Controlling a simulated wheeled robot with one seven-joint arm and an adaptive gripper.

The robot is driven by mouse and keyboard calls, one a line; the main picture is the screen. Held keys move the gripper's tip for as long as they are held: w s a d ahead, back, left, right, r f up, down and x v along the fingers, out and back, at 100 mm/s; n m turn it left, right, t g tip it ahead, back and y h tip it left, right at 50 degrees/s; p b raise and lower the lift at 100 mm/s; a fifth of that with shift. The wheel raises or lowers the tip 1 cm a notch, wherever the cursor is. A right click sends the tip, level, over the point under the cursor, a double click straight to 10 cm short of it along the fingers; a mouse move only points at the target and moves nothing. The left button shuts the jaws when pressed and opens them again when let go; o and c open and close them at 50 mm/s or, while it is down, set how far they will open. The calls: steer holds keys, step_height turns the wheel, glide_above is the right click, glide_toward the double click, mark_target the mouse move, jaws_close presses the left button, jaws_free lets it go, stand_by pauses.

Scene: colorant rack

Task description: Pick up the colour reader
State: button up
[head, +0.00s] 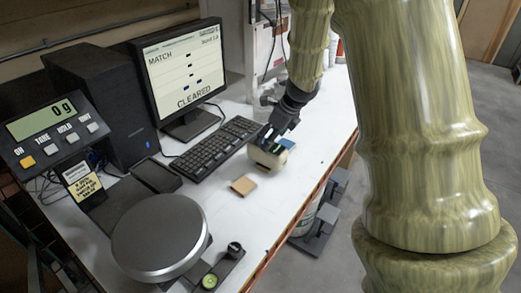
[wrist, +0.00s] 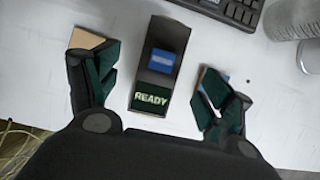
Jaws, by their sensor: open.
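The colour reader (wrist: 163,88) is a dark, narrow device with a blue patch and a lit "READY" display. In the wrist view it lies between the spread fingers of my gripper (wrist: 156,92), with a gap on each side. My gripper is open and holds nothing. The fingers hide part of the reader there.
A tan card (head: 243,185) and a blue card (head: 286,144) lie on either side of the reader. A keyboard (head: 215,143), monitor (head: 181,72) and round scale (head: 160,236) stand on the bench (head: 225,222). Its front edge is close by. A clear cylindrical container (wrist: 292,18) stands at upper right.

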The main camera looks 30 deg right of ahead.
steer(key=shift+s+d+f, duration=0.1)
steer(key=shift+s+f, duration=0.45)
steer(key=shift+f, duration=0.05)
steer(key=w+f, duration=0.1)
steer(key=w+f+p, duration=0.1)
steer(key=shift+w+a+f, duration=0.2)
steer(key=shift+w+f, duration=0.1)
steer(key=shift+f, duration=0.1)
steer(key=shift+s+a+f+p, duration=0.1)
steer(key=shift+s+f+p, duration=0.2)
steer(key=shift+p, duration=0.05)
steer(key=x, duration=0.3)
steer(key=shift+w+f+p, duration=0.25)
steer(key=shift+w+p, duration=0.1)
steer(key=shift+w, duration=0.05)
steer(key=shift+s, duration=0.2)
